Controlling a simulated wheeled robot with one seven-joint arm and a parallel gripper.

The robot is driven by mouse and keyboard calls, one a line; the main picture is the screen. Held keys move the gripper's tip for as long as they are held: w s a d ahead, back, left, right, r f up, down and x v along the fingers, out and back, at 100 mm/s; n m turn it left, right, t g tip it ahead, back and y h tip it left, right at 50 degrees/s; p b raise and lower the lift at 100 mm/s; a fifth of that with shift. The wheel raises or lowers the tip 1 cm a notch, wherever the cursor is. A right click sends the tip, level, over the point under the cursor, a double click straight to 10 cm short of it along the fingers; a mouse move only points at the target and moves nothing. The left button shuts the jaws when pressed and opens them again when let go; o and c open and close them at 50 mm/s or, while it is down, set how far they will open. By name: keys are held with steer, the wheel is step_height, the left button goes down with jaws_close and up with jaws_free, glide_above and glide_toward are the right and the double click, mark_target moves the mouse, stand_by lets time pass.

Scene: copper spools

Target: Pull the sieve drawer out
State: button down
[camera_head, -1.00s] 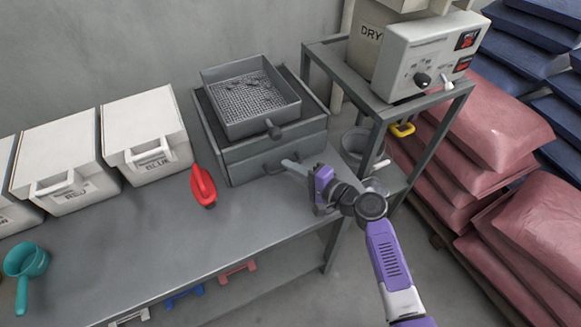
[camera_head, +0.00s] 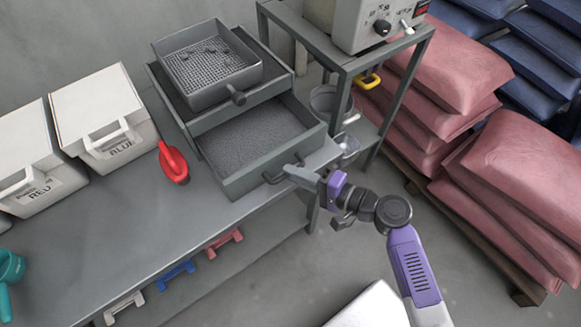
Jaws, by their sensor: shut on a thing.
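The sieve drawer (camera_head: 236,189) is part way out of the grey box (camera_head: 176,94) on the workbench, and grey grainy material (camera_head: 245,135) shows inside it. Its dark bar handle (camera_head: 268,180) is on the front face. My gripper (camera_head: 290,171) reaches in from the right and is shut on the handle, its fingertips partly hiding the handle's right part. The square sieve tray (camera_head: 210,98) with a mesh floor sits on top of the box, with its knobbed handle (camera_head: 238,98) pointing toward the front.
A red scoop (camera_head: 173,163) lies on the workbench (camera_head: 120,235) left of the drawer. White bins (camera_head: 105,110) stand further left. A metal stand (camera_head: 345,50) with a control box (camera_head: 375,22) is at the right, beside pink sacks (camera_head: 460,65). The floor in front is mostly open.

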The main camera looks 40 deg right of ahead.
steer(key=c, duration=1.5)
jaws_free()
steer(key=shift+o, duration=0.2)
steer(key=b+v, duration=0.1)
steer(key=v, duration=0.6)
steer(key=shift+s+d, duration=0.2)
steer(key=shift+s, duration=0.1)
